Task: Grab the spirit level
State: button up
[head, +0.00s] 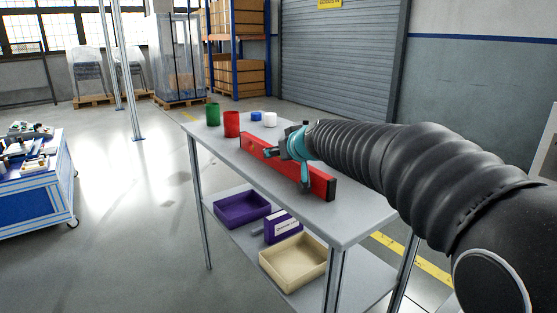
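The spirit level (320,184), a long red bar with a dark end face, stands on its narrow edge along the grey table top (355,213). My gripper (287,170), teal and dark, is at the middle of the level, with my black sleeved arm reaching in from the right. Its two fingers are spread apart, one pointing left and one pointing down in front of the level's red face. I cannot tell whether they touch it. The gripper hides part of the level's upper edge.
A green cup (213,114), a red cup (232,124), a small blue object (256,116) and a white one (270,119) stand at the table's far end. The lower shelf holds a purple tray (242,209), a purple box (282,227) and a beige tray (293,262). A blue cart (35,205) stands left.

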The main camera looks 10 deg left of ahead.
grip_shut()
jog(key=shift+r, duration=0.15)
